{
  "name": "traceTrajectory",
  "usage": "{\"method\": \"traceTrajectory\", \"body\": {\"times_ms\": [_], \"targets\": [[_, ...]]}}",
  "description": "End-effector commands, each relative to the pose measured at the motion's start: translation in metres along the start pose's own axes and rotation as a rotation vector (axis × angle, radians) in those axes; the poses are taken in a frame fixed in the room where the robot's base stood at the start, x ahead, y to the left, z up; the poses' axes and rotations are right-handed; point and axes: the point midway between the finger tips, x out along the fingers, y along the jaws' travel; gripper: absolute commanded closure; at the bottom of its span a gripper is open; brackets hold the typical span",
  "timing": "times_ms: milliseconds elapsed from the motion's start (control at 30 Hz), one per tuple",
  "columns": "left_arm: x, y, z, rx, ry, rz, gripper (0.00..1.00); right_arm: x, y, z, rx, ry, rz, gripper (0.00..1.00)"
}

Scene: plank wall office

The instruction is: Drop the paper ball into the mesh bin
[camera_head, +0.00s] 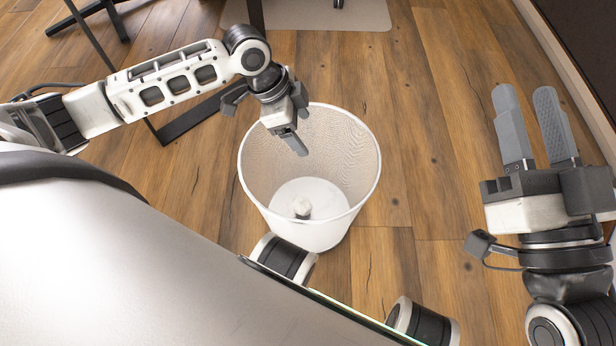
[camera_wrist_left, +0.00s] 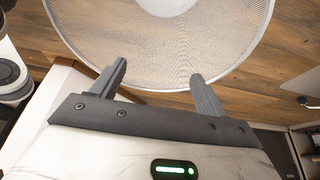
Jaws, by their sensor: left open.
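The white mesh bin (camera_head: 325,237) stands upright on the wooden floor, with its round mouth facing up. A small whitish paper ball (camera_head: 302,207) lies inside it on the bin's bottom. My left gripper (camera_head: 298,140) hangs over the bin's far part, pointing down, with nothing visible in its jaws. In the left wrist view the left gripper's fingers (camera_wrist_left: 158,82) are apart and empty, and the bin's rim and mesh wall (camera_wrist_left: 228,50) show beyond them. My right gripper (camera_head: 530,95) is at the right, away from the bin, with its two fingers apart and empty.
A dark metal furniture leg (camera_head: 190,122) and its foot stand on the floor left of the bin. A pale mat (camera_head: 325,14) lies at the back. The wooden floor (camera_head: 425,150) right of the bin is clear. A wall edge runs along the right.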

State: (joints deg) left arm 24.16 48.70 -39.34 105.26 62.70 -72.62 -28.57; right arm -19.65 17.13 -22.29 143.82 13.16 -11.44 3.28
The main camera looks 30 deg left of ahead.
Motion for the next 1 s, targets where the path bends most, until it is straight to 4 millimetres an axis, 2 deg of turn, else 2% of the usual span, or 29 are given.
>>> {"method": "traceTrajectory", "body": {"times_ms": [167, 233, 433, 533, 800, 1000], "targets": [[-0.007, 0.000, -0.001, 0.000, 0.000, -0.001, 0.25, 0.001, -0.001, -0.003, 0.015, -0.009, -0.001, 0.64], [-0.017, 0.000, -0.001, 0.001, -0.001, -0.001, 0.25, -0.004, 0.000, 0.009, 0.080, -0.077, 0.025, 0.64], [-0.062, 0.000, -0.002, 0.000, -0.003, -0.002, 0.25, -0.025, -0.011, 0.041, 0.337, -0.313, 0.088, 0.64], [-0.087, 0.000, -0.001, 0.000, -0.004, -0.002, 0.25, -0.032, -0.014, 0.050, 0.368, -0.389, 0.108, 0.64], [-0.141, 0.000, -0.001, 0.001, -0.002, -0.002, 0.25, -0.038, -0.007, 0.058, 0.253, -0.475, 0.138, 0.64], [-0.158, 0.000, 0.000, 0.001, -0.001, 0.000, 0.25, -0.041, -0.005, 0.062, 0.213, -0.502, 0.146, 0.64]]}}
